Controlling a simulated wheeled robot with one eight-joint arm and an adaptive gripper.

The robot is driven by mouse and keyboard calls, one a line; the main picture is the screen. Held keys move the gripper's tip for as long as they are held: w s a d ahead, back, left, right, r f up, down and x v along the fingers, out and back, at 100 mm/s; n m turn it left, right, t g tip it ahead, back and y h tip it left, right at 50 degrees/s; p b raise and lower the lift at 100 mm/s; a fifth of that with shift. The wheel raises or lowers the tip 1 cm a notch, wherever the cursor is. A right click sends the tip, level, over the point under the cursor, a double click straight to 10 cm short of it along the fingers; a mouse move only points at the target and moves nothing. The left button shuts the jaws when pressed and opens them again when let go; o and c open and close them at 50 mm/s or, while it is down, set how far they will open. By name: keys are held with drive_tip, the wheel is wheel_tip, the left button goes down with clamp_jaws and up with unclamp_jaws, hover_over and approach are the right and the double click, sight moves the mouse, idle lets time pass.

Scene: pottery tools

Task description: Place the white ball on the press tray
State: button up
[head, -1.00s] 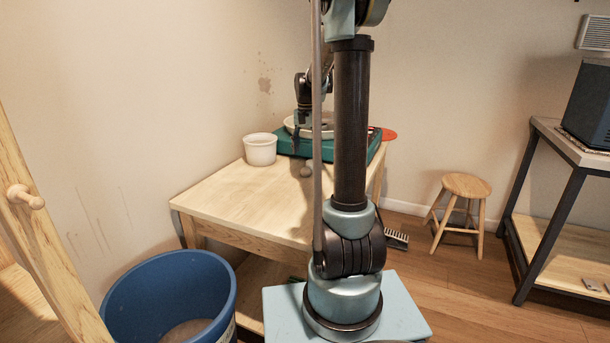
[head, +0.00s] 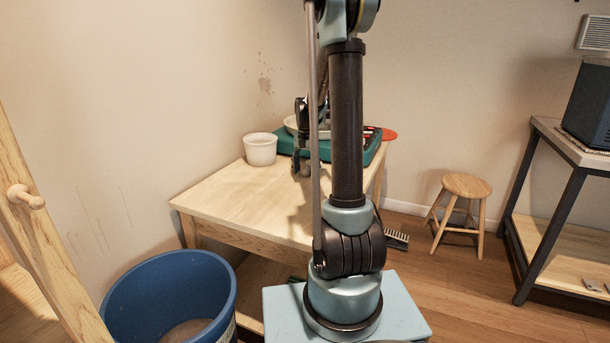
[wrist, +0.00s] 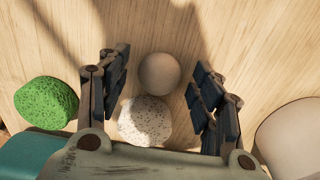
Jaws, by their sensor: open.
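The white ball (wrist: 159,74) shows in the wrist view as a smooth off-white sphere on the wooden table, between my two open fingers. My gripper (wrist: 161,62) has a gap on both sides of the ball. A speckled white lump (wrist: 145,121) lies close to the ball, nearer my palm. In the head view my gripper (head: 301,168) is low over the table's back part, and I cannot make out the ball there. A teal device (head: 284,143) with a pale round dish (head: 290,122) on top stands at the table's back; I cannot tell whether this is the press tray.
A white cup (head: 260,149) stands left of the teal device. A green sponge-like lump (wrist: 45,103) lies left of my fingers in the wrist view. The wooden table's front (head: 235,205) is clear. A blue bucket (head: 170,295) stands on the floor in front.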

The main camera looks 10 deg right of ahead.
drive_tip(key=c, duration=1.3)
